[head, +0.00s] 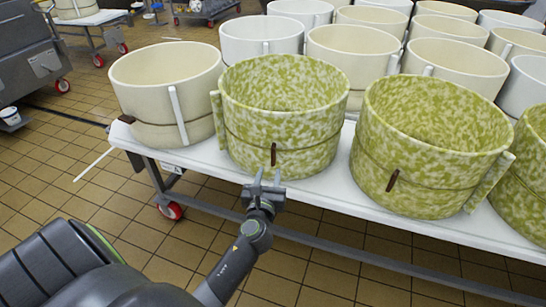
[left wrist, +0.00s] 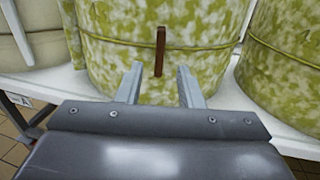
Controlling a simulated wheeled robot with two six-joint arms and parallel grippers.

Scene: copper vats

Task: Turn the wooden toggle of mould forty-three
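A green-and-cream mottled mould (head: 285,110) stands on the white table top, with a cord around it and a small brown wooden toggle (head: 273,155) on its front. No number is readable on it. My left gripper (head: 266,178) is open in front of this mould, just below the toggle. In the left wrist view the toggle (left wrist: 160,50) stands upright beyond and above the two fingertips (left wrist: 161,75), roughly midway between them. The fingers look empty, and I cannot tell whether they touch the mould. My right gripper is not in view.
The white table (head: 340,185) carries another mottled mould (head: 430,150) with its own toggle (head: 392,180) to the right, a cream mould (head: 165,95) to the left, and several pale moulds behind. A red-wheeled caster (head: 170,210) is under the table. Tiled floor is open at left.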

